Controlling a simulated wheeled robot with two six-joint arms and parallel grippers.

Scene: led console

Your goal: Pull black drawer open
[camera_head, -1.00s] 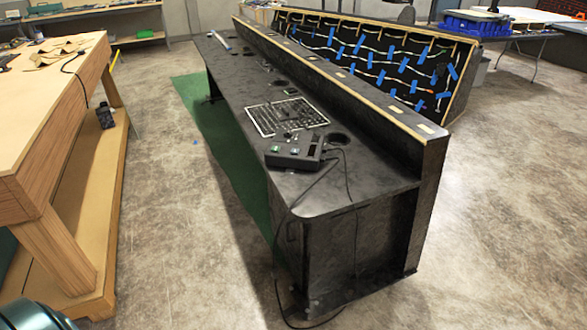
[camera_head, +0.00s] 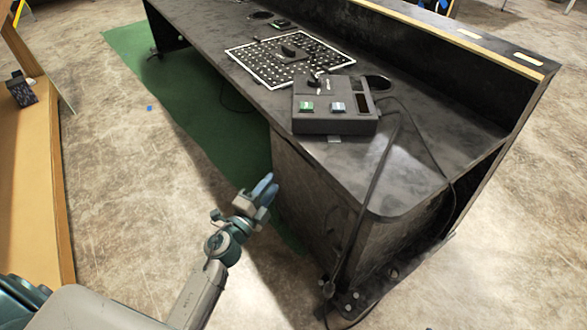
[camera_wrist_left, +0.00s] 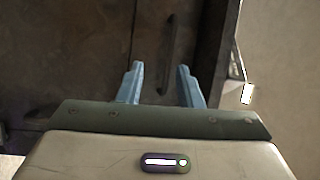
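A black console desk (camera_head: 385,165) fills the upper right of the head view, with a dark front panel (camera_head: 312,195) below its top. My left gripper (camera_head: 262,190) is raised beside this panel, near the desk's edge. In the left wrist view, a dark panel (camera_wrist_left: 95,35) carries a slim bar handle (camera_wrist_left: 172,42) that appears upright. My left gripper (camera_wrist_left: 160,68) shows two blue fingers spread apart, with the handle seen between and beyond them. I cannot tell how far off the handle is. No drawer gap shows. My right gripper is not in view.
A black control box (camera_head: 335,107) and a patterned board (camera_head: 290,60) lie on the desk. A black cable (camera_head: 375,185) hangs over the desk's near edge. A green mat (camera_head: 185,100) lies beside the desk. A wooden bench (camera_head: 35,190) stands left, with free floor between.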

